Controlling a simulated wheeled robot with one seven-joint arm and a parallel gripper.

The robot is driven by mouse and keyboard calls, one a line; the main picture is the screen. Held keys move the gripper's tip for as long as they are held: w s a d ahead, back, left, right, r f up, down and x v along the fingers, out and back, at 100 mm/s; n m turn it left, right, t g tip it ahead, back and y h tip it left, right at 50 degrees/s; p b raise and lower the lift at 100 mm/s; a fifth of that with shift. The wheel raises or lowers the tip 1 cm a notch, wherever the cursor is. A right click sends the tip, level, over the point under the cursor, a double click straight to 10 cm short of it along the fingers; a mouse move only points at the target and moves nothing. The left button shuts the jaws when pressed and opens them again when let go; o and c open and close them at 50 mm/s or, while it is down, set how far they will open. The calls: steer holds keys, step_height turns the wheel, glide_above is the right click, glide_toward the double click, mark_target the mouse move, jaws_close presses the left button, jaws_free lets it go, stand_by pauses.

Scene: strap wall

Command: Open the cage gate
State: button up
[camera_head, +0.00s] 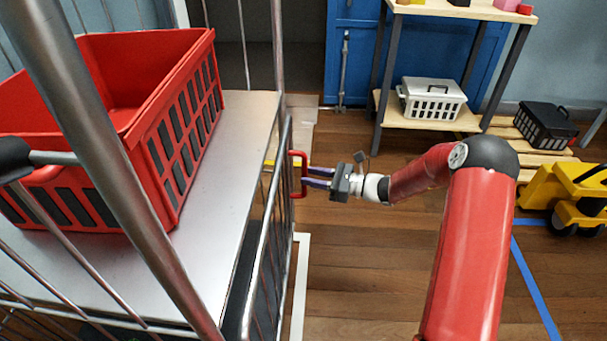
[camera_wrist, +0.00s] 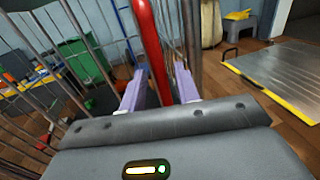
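The cage gate (camera_head: 262,235) is a low silver barred panel along the right side of the metal cage. A red D-shaped handle (camera_head: 303,174) stands out from its outer side. My gripper (camera_head: 309,177) reaches it from the right, its two purple fingers spread at the handle. In the wrist view the red handle bar (camera_wrist: 153,45) runs between the fingers of my gripper (camera_wrist: 159,85). A narrow gap shows beside the bar, so the fingers look open around it. Whether either finger touches the bar is unclear.
A red crate (camera_head: 180,150) sits on the cage's metal shelf (camera_head: 232,165). A wooden shelf unit with a white basket (camera_head: 433,99) stands at the back. A yellow machine (camera_head: 570,195) is at far right. Wooden floor (camera_head: 365,260) right of the gate is clear.

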steer(key=shift+x, duration=1.3)
jaws_close()
